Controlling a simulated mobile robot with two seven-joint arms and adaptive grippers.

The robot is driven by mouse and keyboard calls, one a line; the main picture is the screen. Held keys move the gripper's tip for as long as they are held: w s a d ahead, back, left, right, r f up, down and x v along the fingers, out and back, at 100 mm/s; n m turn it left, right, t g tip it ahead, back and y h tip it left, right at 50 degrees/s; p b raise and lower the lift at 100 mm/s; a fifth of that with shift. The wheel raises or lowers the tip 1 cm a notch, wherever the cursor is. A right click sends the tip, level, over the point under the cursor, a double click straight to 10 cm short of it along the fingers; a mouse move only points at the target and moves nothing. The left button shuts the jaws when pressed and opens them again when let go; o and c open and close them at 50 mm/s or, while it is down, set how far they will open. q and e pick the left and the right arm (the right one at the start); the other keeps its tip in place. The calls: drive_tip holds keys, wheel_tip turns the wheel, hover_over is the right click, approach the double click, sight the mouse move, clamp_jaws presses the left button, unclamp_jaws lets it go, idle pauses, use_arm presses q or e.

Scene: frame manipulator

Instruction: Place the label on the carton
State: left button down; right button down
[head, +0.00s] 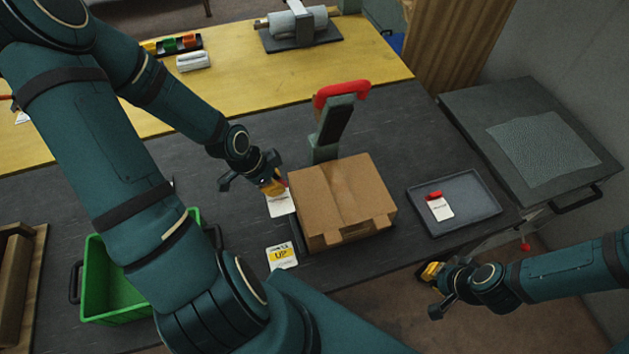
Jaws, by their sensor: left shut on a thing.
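The brown cardboard carton (345,195) stands closed on the dark worktop, in front of a grey upright post with a red top. A yellow and white label marked UP (282,256) lies by the carton's front left corner. My right gripper (434,276) is off the worktop's front right edge, apart from the carton; its jaws are too small to read.
A grey tray (478,190) to the right holds a white card with a red part (440,207). A green bin (112,290) stands at the left. The red-topped post (336,120) rises behind the carton. A dark case (530,120) is at far right.

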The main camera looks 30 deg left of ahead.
use_arm(q)
drive_tip(key=b, duration=0.3)
hover_over(319, 186)
drive_tip(key=shift+s+a, duration=0.4)
drive_tip(key=shift+a, duration=0.05)
drive_tip(key=shift+f+b, duration=0.6)
drive_tip(key=shift+f, duration=1.2)
drive_tip(key=shift+f, duration=0.15)
drive_tip(key=c, duration=1)
unclamp_jaws()
drive_tip(key=shift+c, duration=0.2)
